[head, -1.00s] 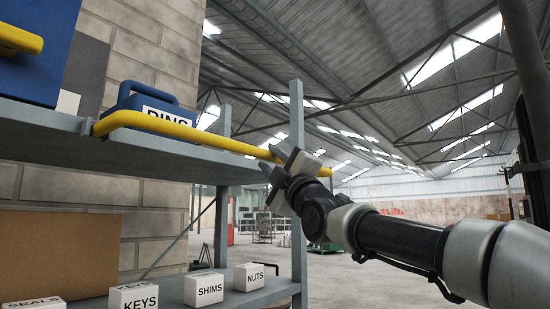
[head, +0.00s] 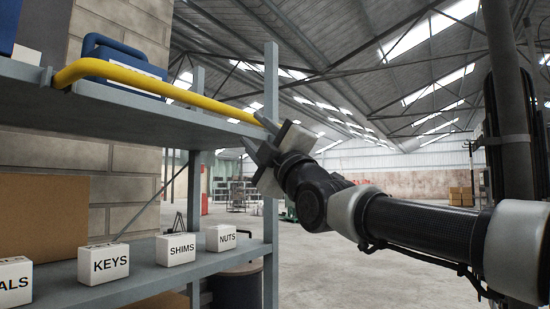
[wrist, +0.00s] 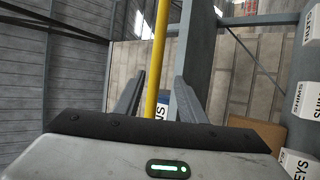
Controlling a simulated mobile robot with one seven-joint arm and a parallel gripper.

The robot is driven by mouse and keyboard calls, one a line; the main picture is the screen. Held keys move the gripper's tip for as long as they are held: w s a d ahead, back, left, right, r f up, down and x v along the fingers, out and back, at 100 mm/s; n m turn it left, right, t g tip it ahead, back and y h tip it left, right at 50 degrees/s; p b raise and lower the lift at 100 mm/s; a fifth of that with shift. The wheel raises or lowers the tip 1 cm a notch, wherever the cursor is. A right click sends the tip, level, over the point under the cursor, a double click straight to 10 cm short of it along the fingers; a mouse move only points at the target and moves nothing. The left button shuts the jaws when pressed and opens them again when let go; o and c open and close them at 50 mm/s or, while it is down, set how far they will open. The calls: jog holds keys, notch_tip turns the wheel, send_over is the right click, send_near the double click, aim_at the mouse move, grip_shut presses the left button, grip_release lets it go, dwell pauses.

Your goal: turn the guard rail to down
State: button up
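The guard rail (head: 150,83) is a yellow bar along the front of the upper shelf. It runs nearly level, bent in toward the shelf at its left end. Its right end is hidden behind my gripper (head: 256,134). In the wrist view the rail (wrist: 154,85) runs up the picture between the two fingers of my gripper (wrist: 160,77). The fingers are open, with a gap on each side of the rail. I cannot tell how deep the rail sits between them.
The grey upper shelf (head: 125,113) carries a blue case (head: 118,63). The lower shelf holds white boxes marked KEYS (head: 103,264), SHIMS (head: 176,249) and NUTS (head: 220,238). A grey shelf post (head: 271,200) stands just behind my gripper.

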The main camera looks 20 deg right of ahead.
jog(key=v, duration=0.9)
jog(key=shift+s+f, duration=0.15)
jog(key=shift+f, duration=0.05)
jog(key=s+a+f+m+g+h, duration=0.1)
jog(key=a+f+m+g, duration=0.3)
jog(key=f, duration=0.9)
jog(key=s+a+f+m+g+h, duration=0.15)
jog(key=f+m+g, duration=0.4)
jog(key=f, duration=0.75)
jog(key=s+a+f+m+g+h, duration=0.1)
jog(key=s+f+m+g, duration=0.25)
jog(key=s+f, duration=0.4)
jog(key=s+a+f+m+g, duration=0.1)
jog(key=s+f+m+g, duration=0.3)
jog(key=f, duration=0.6)
notch_tip(320, 180, up, 26)
jog(key=s+g+p, duration=0.1)
jog(key=s+p, duration=0.1)
jog(key=p, duration=2.4)
jog(key=shift+s+a+f, duration=0.2)
jog(key=shift+s, duration=0.05)
